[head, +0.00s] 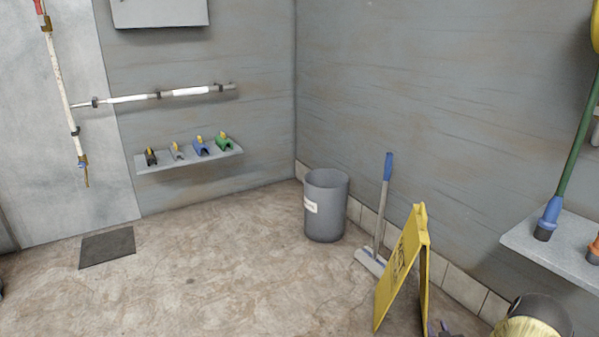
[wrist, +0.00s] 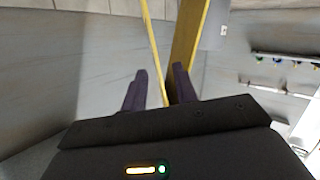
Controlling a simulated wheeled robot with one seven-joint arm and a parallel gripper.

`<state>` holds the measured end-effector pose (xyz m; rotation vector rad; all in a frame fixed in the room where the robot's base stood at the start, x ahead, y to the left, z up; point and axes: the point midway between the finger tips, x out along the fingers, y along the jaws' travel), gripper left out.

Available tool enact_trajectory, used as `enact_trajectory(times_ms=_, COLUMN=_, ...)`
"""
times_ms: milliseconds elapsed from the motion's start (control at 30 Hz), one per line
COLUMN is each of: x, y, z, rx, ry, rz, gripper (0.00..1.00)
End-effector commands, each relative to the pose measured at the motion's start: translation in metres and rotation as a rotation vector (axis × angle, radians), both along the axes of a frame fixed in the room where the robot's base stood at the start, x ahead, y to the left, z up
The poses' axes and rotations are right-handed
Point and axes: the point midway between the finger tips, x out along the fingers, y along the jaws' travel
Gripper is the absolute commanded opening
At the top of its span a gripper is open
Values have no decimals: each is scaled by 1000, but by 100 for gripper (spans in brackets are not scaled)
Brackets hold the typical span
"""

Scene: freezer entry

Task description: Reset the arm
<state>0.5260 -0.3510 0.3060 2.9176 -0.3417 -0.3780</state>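My gripper (wrist: 160,88) shows in the wrist view with its two dark purple fingers apart and a gap between them. The yellow floor sign (wrist: 188,45) stands just beyond the fingertips, and its frame lines up with the gap and the right finger. I cannot tell whether a finger touches it. In the head view, a bit of dark purple finger shows at the bottom edge, by the foot of the yellow sign (head: 403,265). The rest of my arm is mostly out of view there.
A grey bin (head: 325,215) and a blue-handled squeegee (head: 383,200) stand by the right wall, behind the sign. A wall shelf (head: 540,243) at right holds a green-handled tool (head: 575,150). Another shelf (head: 190,162) carries several coloured clips. The floor at left is clear around a dark mat (head: 107,247).

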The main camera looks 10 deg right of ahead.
Motion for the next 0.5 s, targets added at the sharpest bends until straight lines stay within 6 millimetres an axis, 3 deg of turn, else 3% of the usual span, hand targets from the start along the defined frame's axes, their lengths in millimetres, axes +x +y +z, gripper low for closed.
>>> enact_trajectory(times_ms=200, x=30, y=41, z=63, rx=21, ry=173, rz=74, gripper=29)
enact_trajectory(times_ms=500, x=37, y=121, z=152, rx=64, ry=445, rz=123, gripper=29)
